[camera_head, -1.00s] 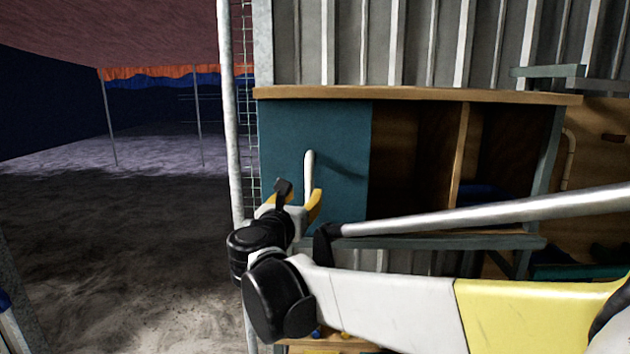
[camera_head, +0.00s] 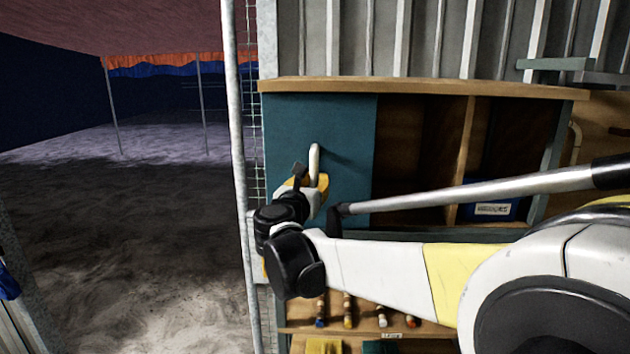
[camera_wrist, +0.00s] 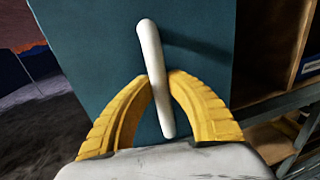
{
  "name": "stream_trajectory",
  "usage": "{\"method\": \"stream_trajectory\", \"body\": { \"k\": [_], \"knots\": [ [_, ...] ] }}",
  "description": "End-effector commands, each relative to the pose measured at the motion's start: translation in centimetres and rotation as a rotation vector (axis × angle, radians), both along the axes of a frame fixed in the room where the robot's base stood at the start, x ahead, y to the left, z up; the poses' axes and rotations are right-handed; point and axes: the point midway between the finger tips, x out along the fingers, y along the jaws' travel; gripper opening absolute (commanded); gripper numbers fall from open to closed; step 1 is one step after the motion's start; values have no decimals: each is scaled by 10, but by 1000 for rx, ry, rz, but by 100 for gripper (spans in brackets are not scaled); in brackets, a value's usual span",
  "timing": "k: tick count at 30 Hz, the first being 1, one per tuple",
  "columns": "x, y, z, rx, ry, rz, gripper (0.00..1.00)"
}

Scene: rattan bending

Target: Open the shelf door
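The shelf door (camera_head: 345,125) is a flat teal panel covering the left part of the wooden shelf, and it looks closed. A white bar handle (camera_head: 315,158) stands upright on it; in the wrist view the handle (camera_wrist: 150,45) runs slightly tilted between my fingers. My gripper (camera_head: 314,182) is at the lower part of the handle. In the wrist view the two yellow fingertips of my gripper (camera_wrist: 160,77) come together on either side of the handle and appear to touch it. The handle's far side is hidden.
The shelf's right compartments are open, with a blue box (camera_head: 492,196) inside. A metal post (camera_head: 238,150) and wire mesh stand just left of the door. A lower board (camera_head: 365,327) holds several small tools. Open sandy ground lies to the left.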

Motion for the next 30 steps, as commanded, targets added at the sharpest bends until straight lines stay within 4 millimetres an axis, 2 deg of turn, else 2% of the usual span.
{"method": "stream_trajectory", "body": {
  "k": [5,10,14,24,30],
  "knots": [
    [0,-7,0,0,0,-2,0],
    [-1,-35,-2,0,0,-6,0],
    [-3,-70,-2,0,0,-7,0],
    [-7,-174,-2,1,0,-7,0],
    [-8,-217,-1,1,0,-5,0]
  ]
}}
